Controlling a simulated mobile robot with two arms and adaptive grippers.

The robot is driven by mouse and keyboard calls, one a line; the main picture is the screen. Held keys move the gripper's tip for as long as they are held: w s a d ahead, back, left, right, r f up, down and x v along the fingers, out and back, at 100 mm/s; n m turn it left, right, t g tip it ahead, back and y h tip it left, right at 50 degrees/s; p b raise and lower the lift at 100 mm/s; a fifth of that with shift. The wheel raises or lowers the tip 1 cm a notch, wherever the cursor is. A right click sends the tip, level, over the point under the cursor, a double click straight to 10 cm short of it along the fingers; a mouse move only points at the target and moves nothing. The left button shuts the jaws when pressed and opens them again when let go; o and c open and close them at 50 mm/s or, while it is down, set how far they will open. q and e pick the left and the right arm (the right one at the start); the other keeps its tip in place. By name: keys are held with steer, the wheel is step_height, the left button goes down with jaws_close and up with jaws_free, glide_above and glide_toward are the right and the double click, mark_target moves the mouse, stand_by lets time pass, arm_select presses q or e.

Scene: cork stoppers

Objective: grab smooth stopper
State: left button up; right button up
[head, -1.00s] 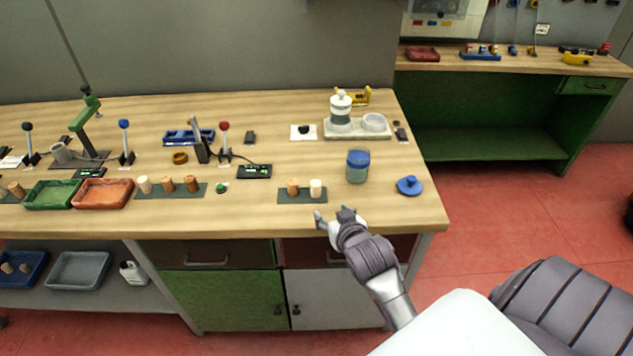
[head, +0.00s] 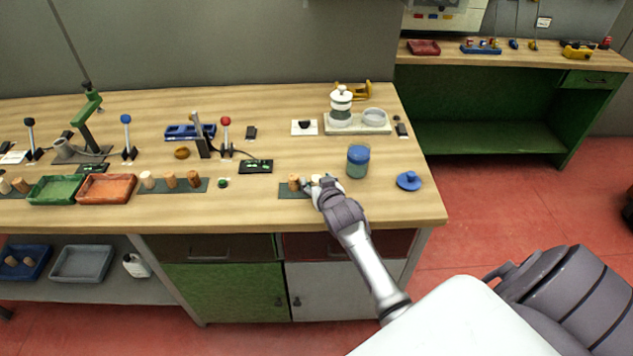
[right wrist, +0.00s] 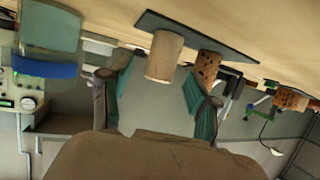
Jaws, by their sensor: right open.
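The smooth pale stopper (right wrist: 164,57) stands between the fingers of my right gripper (right wrist: 155,88) in the right wrist view, which is turned upside down. The fingers are open, one on each side, with a gap to the stopper. A speckled brown stopper (right wrist: 208,67) stands beside it, close to one finger; it also shows in the head view (head: 293,182). Both stand on a small dark mat (head: 285,192). In the head view my right gripper (head: 317,182) largely hides the smooth stopper. My left gripper is not in view.
Another mat (head: 203,185) with several stoppers lies left, beside an orange tray (head: 106,189). The table's front edge is close below.

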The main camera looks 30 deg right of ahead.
steer(key=shift+x, duration=0.95)
steer(key=shift+s, duration=0.1)
steer(key=shift+c, duration=0.3)
steer(key=c, duration=0.8)
steer(key=shift+r, duration=0.15)
